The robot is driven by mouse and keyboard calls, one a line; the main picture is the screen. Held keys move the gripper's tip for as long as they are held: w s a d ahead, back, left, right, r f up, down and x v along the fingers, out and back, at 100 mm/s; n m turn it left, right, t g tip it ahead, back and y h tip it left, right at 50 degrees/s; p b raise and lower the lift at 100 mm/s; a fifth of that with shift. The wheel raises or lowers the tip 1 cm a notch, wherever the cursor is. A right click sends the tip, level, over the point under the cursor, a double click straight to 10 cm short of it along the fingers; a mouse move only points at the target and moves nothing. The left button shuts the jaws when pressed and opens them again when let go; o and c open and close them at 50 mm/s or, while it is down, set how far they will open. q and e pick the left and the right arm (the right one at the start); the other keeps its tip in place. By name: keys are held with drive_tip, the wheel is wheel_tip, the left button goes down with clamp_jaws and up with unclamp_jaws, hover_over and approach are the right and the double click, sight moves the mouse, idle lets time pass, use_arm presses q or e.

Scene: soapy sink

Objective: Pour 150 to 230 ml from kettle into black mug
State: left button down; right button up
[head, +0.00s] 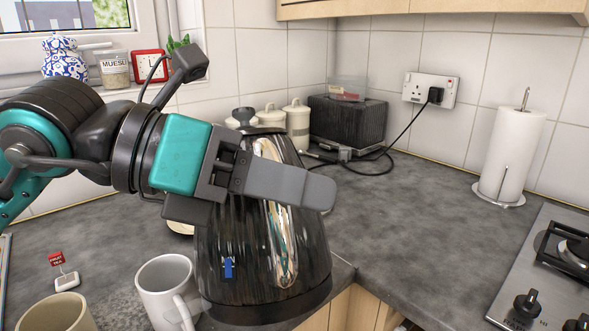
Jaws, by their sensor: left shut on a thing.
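My left gripper (270,186) comes in from the left and is shut on the kettle (305,240). The kettle is dark and glossy, with a blue mark low on its side, and stands nearly upright. The gripper hides much of its upper part, and I cannot make out its handle. The kettle's base overlaps the counter's front corner in the picture; I cannot tell whether it touches the counter. No black mug is in view. A white mug (160,284) stands just left of the kettle. My right gripper is not in view.
A beige cup (55,314) is at the bottom left, near a small red-labelled tag (57,258). White canisters (298,122) and a dark toaster (347,122) stand behind. A paper towel roll (508,150) and hob (545,275) are right. The right-hand counter between is clear.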

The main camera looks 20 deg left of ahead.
sight(248, 142)
use_arm(q)
drive_tip(key=shift+w+a+r+p, duration=0.2)
drive_tip(key=shift+r+p, duration=0.3)
drive_tip(key=shift+p, duration=0.4)
drive_tip(key=shift+w+a+n+h+p, duration=0.2)
drive_tip(key=shift+w+n+h+p, duration=0.1)
drive_tip(key=shift+n, duration=0.2)
drive_tip(key=shift+w+a, duration=0.15)
drive_tip(key=shift+w, duration=0.05)
drive_tip(key=shift+w+a+r+n+g+h, duration=0.3)
drive_tip(key=shift+w+a+n+g+h, duration=0.25)
drive_tip(key=shift+w+n, duration=0.4)
drive_tip(key=shift+w+a+r+n+g+h, duration=0.2)
drive_tip(key=shift+w+a+n+h, duration=0.1)
drive_tip(key=shift+n, duration=0.25)
drive_tip(key=shift+w+a+r+n+g+h, duration=0.1)
drive_tip(key=shift+w+a+r+n+h, duration=0.15)
drive_tip(key=shift+n, duration=0.25)
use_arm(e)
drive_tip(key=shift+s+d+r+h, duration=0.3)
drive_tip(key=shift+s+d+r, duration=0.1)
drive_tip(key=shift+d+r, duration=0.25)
use_arm(q)
drive_tip(key=shift+w+a+f+n+b, duration=0.2)
drive_tip(key=shift+a+f+n+b, duration=0.1)
drive_tip(key=shift+f+b, duration=0.1)
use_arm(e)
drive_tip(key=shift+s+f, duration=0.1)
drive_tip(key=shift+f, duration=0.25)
